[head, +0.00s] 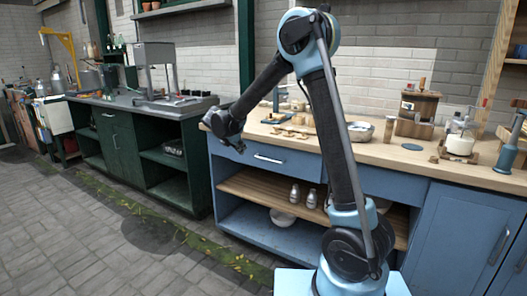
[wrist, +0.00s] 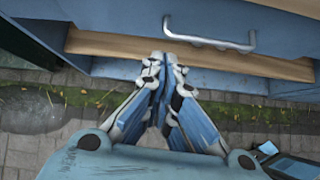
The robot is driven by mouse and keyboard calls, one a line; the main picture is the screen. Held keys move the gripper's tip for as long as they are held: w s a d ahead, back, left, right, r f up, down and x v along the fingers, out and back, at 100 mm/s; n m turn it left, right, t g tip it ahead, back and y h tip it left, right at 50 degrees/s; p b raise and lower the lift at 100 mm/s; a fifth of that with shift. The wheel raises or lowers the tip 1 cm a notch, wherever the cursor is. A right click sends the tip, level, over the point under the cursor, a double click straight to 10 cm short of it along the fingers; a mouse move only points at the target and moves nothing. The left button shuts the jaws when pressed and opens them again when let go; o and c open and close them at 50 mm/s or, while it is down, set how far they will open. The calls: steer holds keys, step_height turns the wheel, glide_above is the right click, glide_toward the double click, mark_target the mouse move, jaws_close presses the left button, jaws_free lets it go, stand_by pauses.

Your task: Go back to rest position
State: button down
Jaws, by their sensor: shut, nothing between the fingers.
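My gripper (wrist: 168,62) shows in the wrist view with its two fingertips together and nothing between them. It points at the front of the blue cabinet, just below the drawer handle (wrist: 208,35) in the picture. In the head view my arm is raised and bent. Its wrist end hangs near the left end of the wooden counter (head: 420,150), and my fingers cannot be made out clearly there.
The blue cabinet has a drawer (head: 265,158) and an open shelf (head: 262,188) with two small metal shakers (head: 303,196). A white bowl (head: 282,217) sits below. A dark green cabinet (head: 118,145) stands at left. The paved floor (head: 60,220) in front is clear.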

steer(key=s+d+r+m+g, duration=0.15)
steer(key=s+d+m, duration=0.3)
steer(key=d, duration=0.45)
steer(key=s+d+r+m+g+y, duration=0.15)
steer(key=s+d+m, duration=0.35)
steer(key=d, duration=0.5)
steer(key=s+d+r+m+g+h, duration=0.15)
steer(key=s+d+m, duration=0.25)
steer(key=s+d, duration=0.4)
steer(key=s+d+f+m+y, duration=0.1)
steer(key=s+d+f+m, duration=0.2)
steer(key=s+m, duration=0.2)
steer(key=s+d+f+m+y, duration=0.1)
steer(key=s+d+f+m, duration=0.2)
steer(key=s, duration=0.8)
steer(key=s+d+f+m+y, duration=0.2)
steer(key=s+d+f+m, duration=0.2)
steer(key=s+m, duration=0.3)
steer(key=shift+s+d+m+g, duration=0.35)
steer(key=shift+s+g, duration=0.1)
steer(key=shift+s, duration=0.25)
steer(key=shift+f, duration=0.1)
